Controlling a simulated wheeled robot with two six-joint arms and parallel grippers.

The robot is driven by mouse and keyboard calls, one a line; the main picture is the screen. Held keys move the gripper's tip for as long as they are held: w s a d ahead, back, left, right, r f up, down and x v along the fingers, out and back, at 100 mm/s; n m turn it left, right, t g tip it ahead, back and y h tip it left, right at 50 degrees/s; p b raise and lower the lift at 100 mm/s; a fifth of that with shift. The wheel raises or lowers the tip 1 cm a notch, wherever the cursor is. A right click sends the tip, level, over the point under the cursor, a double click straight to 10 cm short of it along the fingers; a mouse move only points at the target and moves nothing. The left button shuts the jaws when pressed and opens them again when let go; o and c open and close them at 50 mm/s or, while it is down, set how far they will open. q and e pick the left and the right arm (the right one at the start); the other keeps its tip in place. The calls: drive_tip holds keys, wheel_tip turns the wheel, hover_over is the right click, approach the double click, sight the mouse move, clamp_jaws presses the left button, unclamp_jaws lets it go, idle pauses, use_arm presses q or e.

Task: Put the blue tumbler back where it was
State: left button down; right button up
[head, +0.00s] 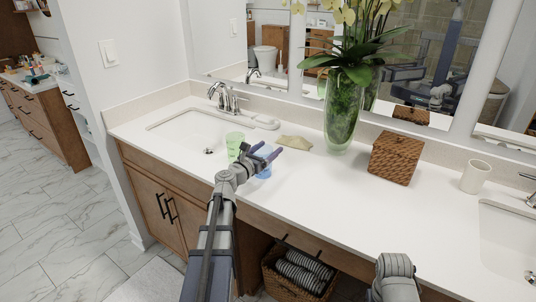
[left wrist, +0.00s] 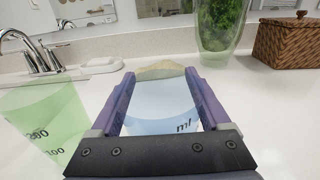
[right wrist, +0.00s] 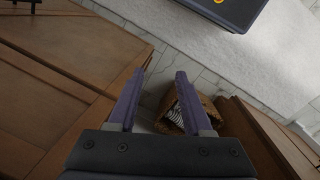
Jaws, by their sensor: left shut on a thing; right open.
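The blue tumbler (head: 264,172) is translucent light blue and stands at the counter near the left sink. My left gripper (head: 267,152) is shut on the tumbler; in the left wrist view the tumbler (left wrist: 163,105) sits between its two purple fingers, with "ml" lettering on its side. I cannot tell whether its base touches the counter. The gripper partly hides it in the head view. My right gripper (right wrist: 155,95) is open and empty, low in front of the wooden cabinets. Its fingers are out of the head view.
A green tumbler (head: 234,146) stands just left of the blue one, by the sink (head: 190,130). A beige shell-like object (head: 295,142) lies behind. A glass vase (head: 343,110), wicker box (head: 395,158) and white cup (head: 475,177) stand farther right. The counter's (head: 330,190) front middle is clear.

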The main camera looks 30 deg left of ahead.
use_arm(q)
drive_tip(key=shift+f, duration=0.15)
unclamp_jaws()
drive_tip(key=shift+r, duration=0.25)
drive_tip(key=s, duration=0.8)
drive_tip(key=s+a, duration=0.1)
drive_tip(key=s, duration=0.3)
